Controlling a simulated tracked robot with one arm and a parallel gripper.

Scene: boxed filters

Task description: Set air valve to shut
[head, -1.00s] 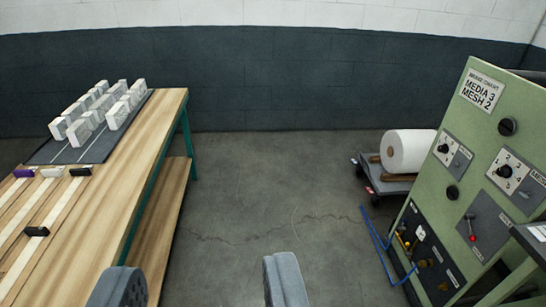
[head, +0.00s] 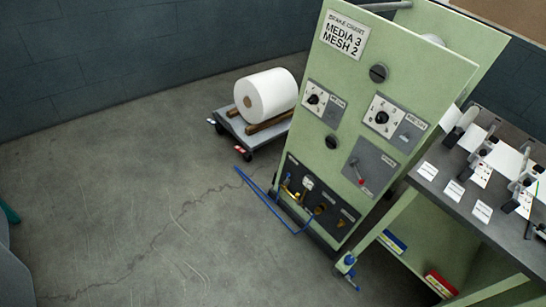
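A green machine panel (head: 340,90) stands right of centre. Its lower black plate (head: 345,222) carries small fittings, among them a yellow-handled part (head: 287,180) that looks like the air valve, a white gauge-like piece (head: 308,183) and a brass round fitting (head: 320,210). The labels there are too small to read, and I cannot tell the valve's position. A blue hose (head: 262,195) runs out beside the plate.
Two selector dials (head: 314,99) (head: 382,117) and a red-tipped lever (head: 361,180) sit higher on the panel. A cart (head: 232,125) with a white roll (head: 268,93) stands left of it. A dark-topped bench (head: 455,215) with clamps adjoins its right. The cracked floor at left is clear.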

